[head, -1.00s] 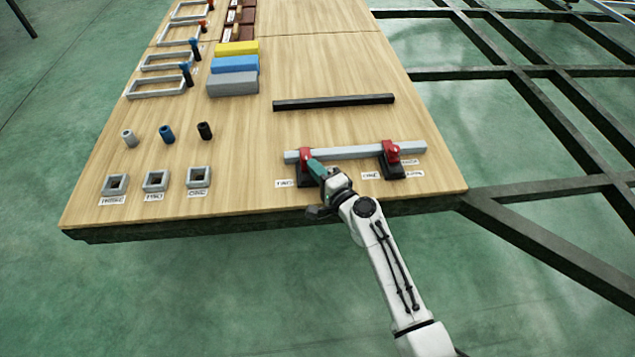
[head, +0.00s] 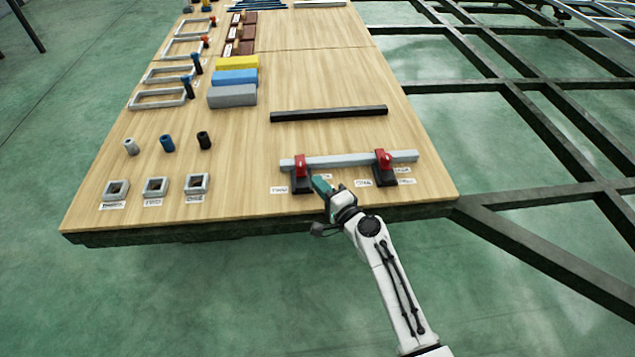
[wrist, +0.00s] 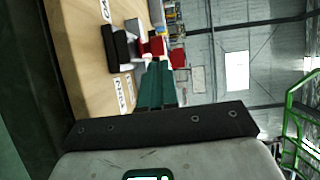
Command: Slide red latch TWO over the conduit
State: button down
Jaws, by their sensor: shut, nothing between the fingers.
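Red latch TWO (head: 300,165) stands on its black base at the left end of the grey conduit (head: 340,161). Its red part covers the bar there in the head view. Its red part (wrist: 153,47) and black base (wrist: 120,48) also show in the wrist view. My gripper (head: 317,182) is shut and empty, with its teal fingers just right of and in front of latch TWO, seemingly a little apart from it. The fingers (wrist: 157,85) partly block the wrist view. The other red latch (head: 382,160) stands at the conduit's right end, also across the bar.
A black bar (head: 330,114) lies behind the conduit. Grey square sockets (head: 156,186) and short cylinders (head: 168,143) stand to the left. Coloured blocks (head: 234,78) lie farther back. The wooden table (head: 240,140) ends just in front of the latches; a dark frame (head: 545,235) extends right.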

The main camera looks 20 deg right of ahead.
jog(key=s+d, duration=0.1)
jog(key=s, duration=0.8)
jog(key=shift+d+p, duration=0.15)
jog(key=shift+p, duration=0.3)
jog(key=shift+w, duration=0.1)
jog(key=s+a+f+n+g+y, duration=0.2)
jog(key=s+a+n+g, duration=0.15)
jog(key=s+n, duration=0.25)
jog(key=s+a+f+n+g+y, duration=0.1)
jog(key=s+a+f+n+g, duration=0.1)
jog(key=s+n+g, duration=0.35)
jog(key=s+d+r+n+g+h, duration=0.1)
jog(key=s+d+n+g+h, duration=0.2)
jog(key=s, duration=0.7)
jog(key=s+d+n+g+h, duration=0.1)
jog(key=s+d+g+h, duration=0.3)
jog(key=s, duration=0.6)
notch_tip(320, 180, up, 30)
jog(key=d+y+p, duration=0.1)
jog(key=p, duration=2.8)
jog(key=shift+s+d, duration=0.2)
jog(key=shift+s, duration=0.15)
jog(key=shift+f, duration=0.1)
